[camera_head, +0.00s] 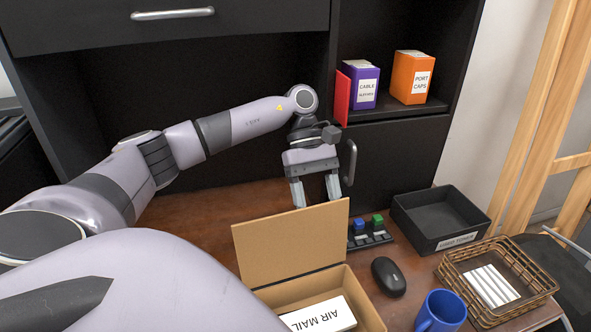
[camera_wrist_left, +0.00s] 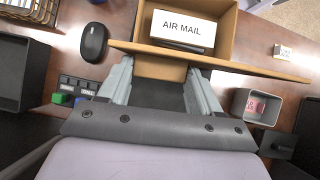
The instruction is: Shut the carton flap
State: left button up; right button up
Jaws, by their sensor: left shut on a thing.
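The carton (camera_head: 365,290) is a brown box at the front middle of the desk, with a white AIR MAIL packet (camera_head: 322,316) inside. Its flap (camera_head: 290,243) stands up at the far side, tilted. My left gripper (camera_head: 316,196) points down behind the flap's top edge. In the left wrist view my left gripper's fingers (camera_wrist_left: 163,85) reach to the flap (camera_wrist_left: 245,66) and look spread apart; the contact is hard to see, but they are shut on it. The AIR MAIL packet (camera_wrist_left: 183,30) shows beyond it. My right gripper is not in view.
Right of the carton are a black mouse (camera_head: 389,276), a blue mug (camera_head: 441,312), a wire basket (camera_head: 497,281) and a black tray (camera_head: 440,218). A small rack with blue and green blocks (camera_head: 369,234) is close to the flap. A cabinet (camera_head: 392,160) stands behind.

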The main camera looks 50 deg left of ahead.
aim_at(325, 204)
pick_arm(q)
jog(key=shift+s+d+r, duration=0.2)
jog(key=shift+d, duration=0.3)
jog(key=shift+s+d+r+y+p, duration=0.1)
jog(key=shift+s+d+y+p, duration=0.15)
jog(key=shift+d, duration=0.3)
jog(key=shift+s+d+r+y+p, duration=0.15)
jog(key=shift+s+d, duration=0.1)
jog(key=shift+d, duration=0.45)
jog(key=shift+s+d+f+t+y, duration=0.1)
jog(key=shift+s+d+t+y, duration=0.15)
jog(key=shift+d, duration=0.4)
jog(key=shift+s+d+f+t+y, duration=0.15)
jog(key=shift+s+d+y, duration=0.15)
jog(key=shift+d, duration=0.3)
jog(key=shift+r, duration=0.1)
jog(key=shift+d, duration=0.1)
